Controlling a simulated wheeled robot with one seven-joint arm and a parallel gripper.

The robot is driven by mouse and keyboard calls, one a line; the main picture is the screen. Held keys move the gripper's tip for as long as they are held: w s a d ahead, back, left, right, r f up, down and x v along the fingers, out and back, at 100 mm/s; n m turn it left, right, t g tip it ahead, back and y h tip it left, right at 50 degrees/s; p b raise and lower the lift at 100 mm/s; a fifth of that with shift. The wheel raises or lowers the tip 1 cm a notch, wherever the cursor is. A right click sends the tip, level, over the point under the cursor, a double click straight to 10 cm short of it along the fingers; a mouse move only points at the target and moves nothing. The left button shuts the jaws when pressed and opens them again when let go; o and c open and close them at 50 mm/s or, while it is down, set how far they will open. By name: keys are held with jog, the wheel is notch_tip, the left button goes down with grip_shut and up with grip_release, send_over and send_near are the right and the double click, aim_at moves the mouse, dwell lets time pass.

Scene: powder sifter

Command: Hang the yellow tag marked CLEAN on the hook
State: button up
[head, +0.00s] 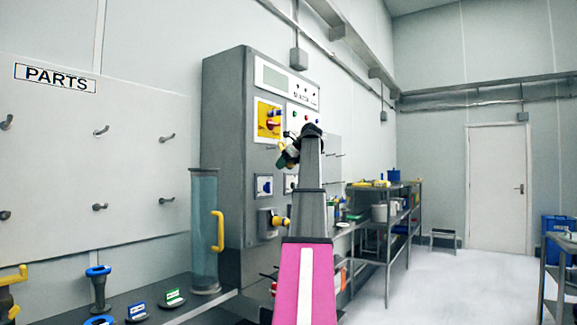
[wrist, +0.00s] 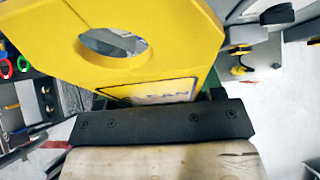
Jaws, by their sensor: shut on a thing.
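The yellow tag (wrist: 180,45) fills the upper middle of the wrist view. It has an oval hole, and a pale label on its lower edge where the letters "EAN" can be read. My gripper (wrist: 158,103) is shut on the tag's lower edge, with the holed end pointing away from it. In the head view my gripper (head: 288,154) is raised in front of the grey machine, and the tag is too small and covered to make out clearly. Several hooks (head: 101,131) stick out of the wall board at left; I cannot tell which hook is meant.
The grey machine (head: 226,150) has a yellow switch plate (head: 268,121) and a yellow-handled valve (head: 272,222). A clear cylinder (head: 204,250) with a yellow handle stands left of it on the bench. Shelving (head: 388,230) stands behind at right.

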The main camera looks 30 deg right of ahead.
jog(key=shift+w+a+f, duration=0.25)
jog(key=shift+w+a, duration=0.05)
jog(key=shift+w, duration=0.45)
jog(key=shift+w+a+f, duration=0.2)
jog(key=shift+w+a, duration=0.15)
jog(key=shift+w, duration=0.45)
jog(key=shift+w+a+f, duration=0.25)
jog(key=shift+w+a, duration=0.05)
jog(key=shift+w, duration=0.45)
jog(key=o, duration=1)
jog(key=v, duration=1)
jog(key=shift+s+d+r, duration=0.15)
jog(key=shift+s+r, duration=0.1)
jog(key=shift+r, duration=0.05)
